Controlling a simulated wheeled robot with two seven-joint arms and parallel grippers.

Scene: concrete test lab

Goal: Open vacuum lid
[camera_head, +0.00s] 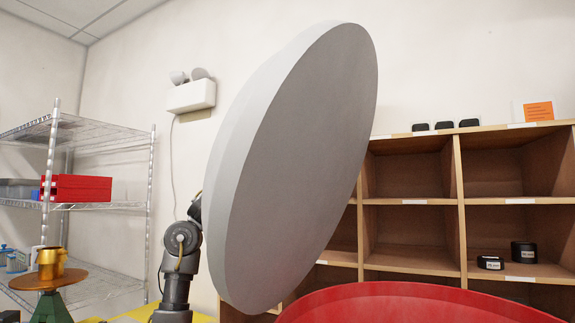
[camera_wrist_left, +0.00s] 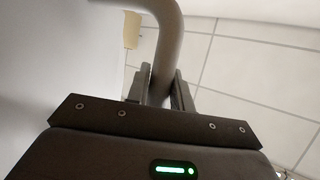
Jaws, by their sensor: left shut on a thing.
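The vacuum lid (camera_head: 300,165) is a large light-grey disc, raised and tilted steeply on edge in the middle of the head view. Below it at the bottom right is a red rounded rim (camera_head: 430,303), likely the vacuum chamber, mostly out of frame. My left arm comes up behind the lid on its left side, and the lid hides its gripper in the head view. In the left wrist view my left gripper (camera_wrist_left: 160,90) is shut on a grey curved bar handle (camera_wrist_left: 165,50). The lid's pale surface (camera_wrist_left: 45,60) fills the left of that view. My right gripper is not in view.
A wooden cubby shelf (camera_head: 411,199) stands at the right with small black items. A wire rack (camera_head: 100,205) with a red bin (camera_head: 78,188) stands at the left.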

